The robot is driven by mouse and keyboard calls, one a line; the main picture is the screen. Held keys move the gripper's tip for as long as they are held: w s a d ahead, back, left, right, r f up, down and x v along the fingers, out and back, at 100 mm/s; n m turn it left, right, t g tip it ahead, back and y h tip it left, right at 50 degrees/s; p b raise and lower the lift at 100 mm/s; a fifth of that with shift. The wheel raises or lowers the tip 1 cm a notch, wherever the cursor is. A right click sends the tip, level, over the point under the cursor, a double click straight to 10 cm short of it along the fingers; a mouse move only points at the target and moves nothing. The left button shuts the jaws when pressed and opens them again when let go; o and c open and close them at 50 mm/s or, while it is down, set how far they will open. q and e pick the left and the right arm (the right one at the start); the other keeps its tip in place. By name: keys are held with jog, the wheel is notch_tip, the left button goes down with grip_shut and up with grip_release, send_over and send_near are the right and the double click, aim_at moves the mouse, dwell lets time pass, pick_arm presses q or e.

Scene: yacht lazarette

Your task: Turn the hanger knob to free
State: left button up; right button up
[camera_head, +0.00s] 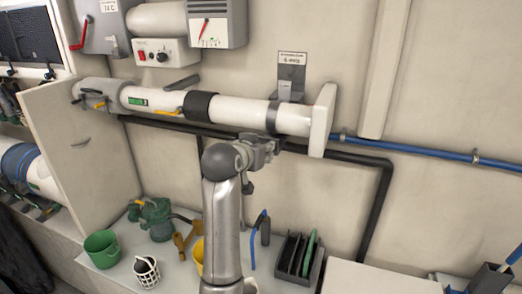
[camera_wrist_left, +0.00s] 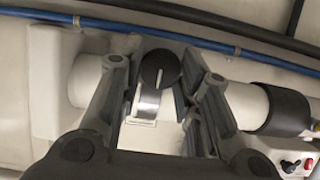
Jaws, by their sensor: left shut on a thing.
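A round black knob (camera_wrist_left: 160,68) with a pale pointer line sits between my left gripper's fingers in the left wrist view. The pointer stands nearly upright in that picture, leaning a little right. A metal band (camera_wrist_left: 148,103) runs from the knob across a white pipe (camera_wrist_left: 84,82). My left gripper (camera_head: 264,147) is at the underside of this pipe in the head view, below the grey hanger bracket (camera_head: 291,84); its fingers (camera_wrist_left: 160,78) are shut on the knob in the wrist view. The head view hides the knob behind the gripper. My right gripper is not in view.
A black sleeve (camera_head: 200,106) and yellow lever (camera_head: 168,112) lie left along the pipe. A black pipe (camera_head: 372,205) and blue hose (camera_head: 420,152) run along the wall. Below are a green bucket (camera_head: 102,249), a white basket (camera_head: 146,271) and a dark rack (camera_head: 294,262).

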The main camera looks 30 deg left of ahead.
pick_arm(q)
jog(key=shift+f, duration=0.2)
dwell(0.3)
jog(key=o, duration=1)
jog(key=shift+r, duration=0.15)
jog(key=v, duration=1.2)
